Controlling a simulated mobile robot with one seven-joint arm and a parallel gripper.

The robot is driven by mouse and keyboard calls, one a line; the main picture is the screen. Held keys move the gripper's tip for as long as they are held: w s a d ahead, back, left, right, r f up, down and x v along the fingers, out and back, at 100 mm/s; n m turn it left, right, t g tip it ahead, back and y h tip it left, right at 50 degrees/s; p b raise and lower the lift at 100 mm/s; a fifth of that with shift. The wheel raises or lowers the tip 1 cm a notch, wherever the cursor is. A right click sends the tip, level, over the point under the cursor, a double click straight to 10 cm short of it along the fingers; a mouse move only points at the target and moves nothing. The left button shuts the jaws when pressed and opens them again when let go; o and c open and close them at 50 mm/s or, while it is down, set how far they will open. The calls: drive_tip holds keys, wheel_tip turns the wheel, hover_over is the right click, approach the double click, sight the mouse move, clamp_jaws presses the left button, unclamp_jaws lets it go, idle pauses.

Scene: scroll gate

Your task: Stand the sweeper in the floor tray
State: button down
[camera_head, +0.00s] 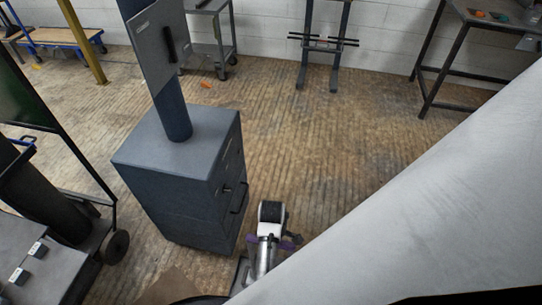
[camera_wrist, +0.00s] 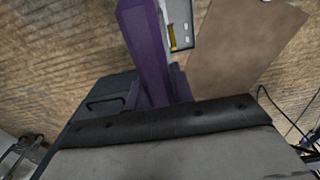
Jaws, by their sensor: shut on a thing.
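The sweeper appears to be the purple piece (camera_wrist: 148,50), a long bar in the upper middle of the wrist view that flares at its lower end. Purple also shows on both sides of my gripper (camera_head: 266,238) in the head view. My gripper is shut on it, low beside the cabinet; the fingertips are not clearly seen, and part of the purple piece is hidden. A pale-rimmed tray-like thing (camera_wrist: 190,42) with a yellow patch lies behind the bar, partly covered. It seems to be the floor tray; I cannot tell whether the sweeper touches it.
A dark grey cabinet (camera_head: 180,165) with a column stands just left of my gripper. A brown board (camera_wrist: 240,45) lies beside the tray. A wheeled cart (camera_head: 50,265) is at lower left. A workbench (camera_head: 480,30) stands at back right. The middle floor is clear.

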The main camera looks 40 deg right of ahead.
drive_tip(key=shift+w+d, duration=0.15)
drive_tip(key=shift+w, duration=0.1)
drive_tip(key=shift+f+b, duration=0.9)
drive_tip(key=shift+f, duration=3.9)
drive_tip(key=c, duration=1.2)
unclamp_jaws()
drive_tip(key=shift+o, duration=0.4)
drive_tip(key=shift+s+f, duration=0.15)
drive_tip(key=shift+f, duration=0.05)
wheel_tip(320, 180, up, 14)
drive_tip(key=shift+r+b, duration=0.1)
drive_tip(key=shift+b, duration=0.75)
